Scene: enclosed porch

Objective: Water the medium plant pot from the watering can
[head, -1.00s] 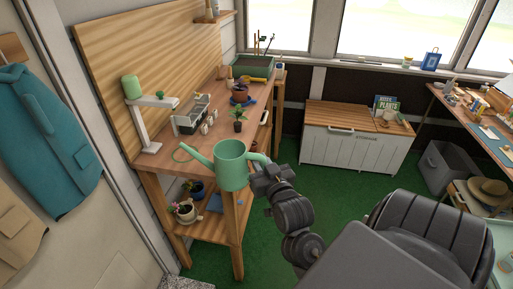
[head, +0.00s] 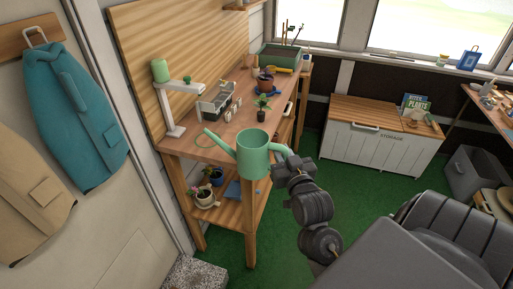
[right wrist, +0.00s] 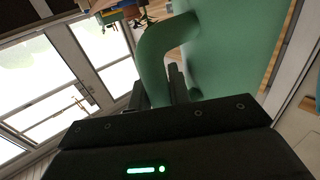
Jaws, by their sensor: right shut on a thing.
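The green watering can (head: 254,158) hangs upright in front of the potting bench's front edge, its spout pointing left over the bench top. My right gripper (head: 288,162) is shut on the can's handle; the handle fills the space between the fingers in the right wrist view (right wrist: 158,65). Several potted plants show: a small dark pot (head: 261,116) on the bench, a terracotta-coloured pot (head: 265,85) farther back, and a blue pot (head: 217,179) and a white pot (head: 205,199) on the lower shelf. I cannot tell which is the medium one. My left gripper is out of view.
The wooden bench (head: 190,146) carries a white lamp-like stand (head: 171,110) and a metal rack (head: 215,101). A green tray (head: 280,57) is at its far end. A white storage chest (head: 375,148) stands behind. Green floor is clear between chest and bench.

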